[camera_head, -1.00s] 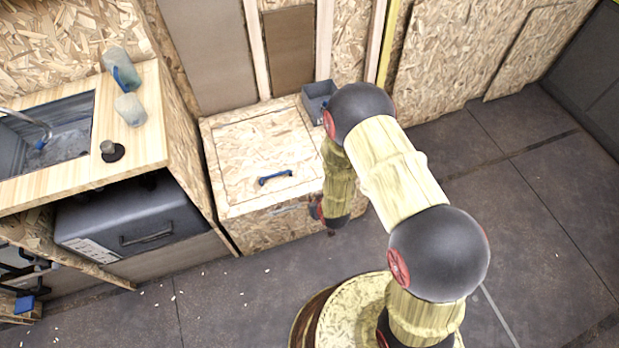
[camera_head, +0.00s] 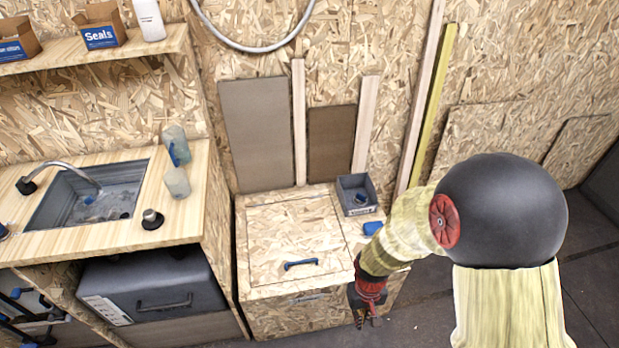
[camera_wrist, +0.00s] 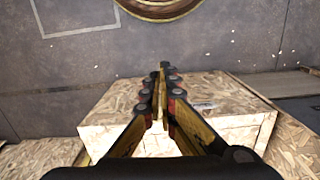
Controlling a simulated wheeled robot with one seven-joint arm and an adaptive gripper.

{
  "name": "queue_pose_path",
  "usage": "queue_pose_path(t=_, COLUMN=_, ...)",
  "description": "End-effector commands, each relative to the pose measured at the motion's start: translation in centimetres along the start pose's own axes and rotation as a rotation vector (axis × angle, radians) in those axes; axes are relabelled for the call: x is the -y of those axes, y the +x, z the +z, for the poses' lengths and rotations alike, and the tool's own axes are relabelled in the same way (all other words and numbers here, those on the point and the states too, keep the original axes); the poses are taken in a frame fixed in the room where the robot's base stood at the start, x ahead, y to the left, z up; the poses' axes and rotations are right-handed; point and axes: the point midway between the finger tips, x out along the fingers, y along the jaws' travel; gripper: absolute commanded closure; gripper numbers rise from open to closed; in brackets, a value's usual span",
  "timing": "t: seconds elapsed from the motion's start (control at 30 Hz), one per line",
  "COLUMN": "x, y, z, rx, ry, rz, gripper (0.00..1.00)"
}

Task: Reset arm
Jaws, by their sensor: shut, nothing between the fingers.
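My gripper (camera_head: 366,318) hangs at the end of my arm, in front of the right front corner of a chipboard box (camera_head: 270,315). In the wrist view my gripper (camera_wrist: 161,75) has its fingers together with nothing between them. The chipboard box (camera_wrist: 110,122) shows behind and below the fingers there. The box has a lid with a blue handle (camera_head: 301,264). My gripper appears apart from the box, though the exact gap is hard to tell.
A grey bin (camera_head: 356,195) and a blue item (camera_head: 373,228) sit on the box's right side. A wooden counter (camera_head: 195,215) with a sink (camera_head: 60,205) stands at left, with a dark case (camera_head: 150,285) below. Boards lean on the back wall. Dark floor is clear at right.

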Motion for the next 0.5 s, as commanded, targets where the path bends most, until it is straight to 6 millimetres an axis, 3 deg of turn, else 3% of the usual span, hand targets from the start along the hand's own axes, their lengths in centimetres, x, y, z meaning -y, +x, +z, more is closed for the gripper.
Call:
queue_pose_path(t=0.03, x=-0.3, y=-3.7, z=0.3, rx=-0.009, ry=0.009, rz=0.0, gripper=1.0)
queue_pose_path(t=0.2, x=-1.1, y=-13.6, z=3.0, rx=-0.028, ry=0.038, rz=-0.002, gripper=1.0)
queue_pose_path(t=0.5, x=-2.2, y=-28.2, z=8.1, rx=-0.205, ry=0.091, rz=0.001, gripper=1.0)
